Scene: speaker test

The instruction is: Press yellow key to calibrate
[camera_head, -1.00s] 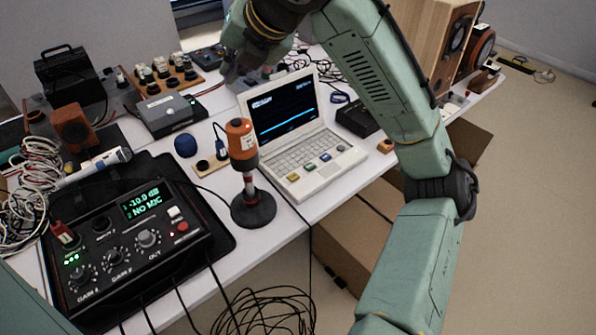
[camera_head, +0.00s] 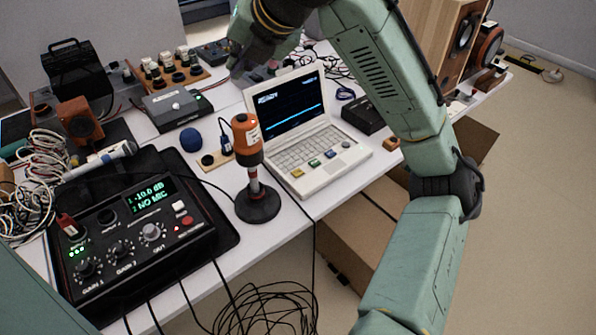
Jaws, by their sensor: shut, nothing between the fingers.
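The yellow key (camera_head: 297,172) is the leftmost of a short row of coloured keys on the front edge of a cream laptop-like computer (camera_head: 325,170). The computer's screen (camera_head: 287,105) is lit with a blue line and small text. My gripper (camera_head: 236,68) is at the top, behind and left of the screen, well apart from the yellow key. It is shut and empty, partly hidden by my wrist.
An orange microphone (camera_head: 247,135) on a round black stand (camera_head: 258,204) stands just left of the computer. A black mixer (camera_head: 130,238) with a green display reading "NO MIC" is front left. A blue ball (camera_head: 191,139) and small switch boxes lie behind. Cables hang off the table's front edge.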

